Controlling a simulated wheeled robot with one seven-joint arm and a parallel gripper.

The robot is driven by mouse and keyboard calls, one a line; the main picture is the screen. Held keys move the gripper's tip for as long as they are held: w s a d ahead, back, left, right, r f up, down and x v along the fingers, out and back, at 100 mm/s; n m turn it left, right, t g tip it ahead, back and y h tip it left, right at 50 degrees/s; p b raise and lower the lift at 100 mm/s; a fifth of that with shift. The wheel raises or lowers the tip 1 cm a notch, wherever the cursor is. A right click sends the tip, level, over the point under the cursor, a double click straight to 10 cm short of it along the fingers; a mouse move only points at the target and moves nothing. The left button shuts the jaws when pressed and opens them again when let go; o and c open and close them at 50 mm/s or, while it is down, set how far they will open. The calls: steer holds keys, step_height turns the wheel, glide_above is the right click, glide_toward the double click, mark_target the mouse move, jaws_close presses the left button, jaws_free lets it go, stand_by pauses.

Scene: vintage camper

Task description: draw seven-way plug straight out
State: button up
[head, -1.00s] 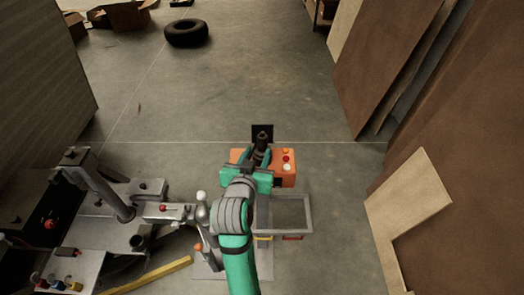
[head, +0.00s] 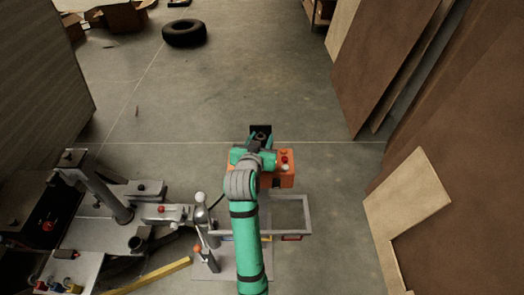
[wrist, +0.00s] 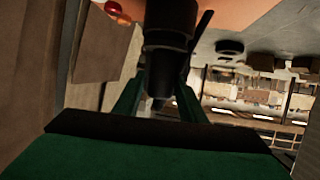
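The black seven-way plug (head: 262,133) stands at the back of an orange box (head: 287,169), in front of a small dark plate. It is largely covered by my arm in the head view. In the wrist view the dark, stepped plug (wrist: 168,42) reaches down from the orange box (wrist: 232,12) between the two green fingers of my gripper (wrist: 165,75). The fingers lie close along both sides of it; whether they press on it cannot be told. In the head view my gripper (head: 257,154) is over the box, seen from behind.
A grey frame (head: 307,212) lies just right of my arm. A grey hitch assembly with posts and levers (head: 110,205) fills the lower left, with a yellow bar (head: 150,275). Brown panels (head: 400,70) lean at the right. The floor beyond the box is clear up to a tire (head: 184,33).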

steer(key=shift+s+a, duration=0.15)
jaws_close()
steer(key=shift+r, duration=0.1)
steer(key=shift+r, duration=0.5)
step_height(320, 180, up, 16)
steer(key=shift+r, duration=0.2)
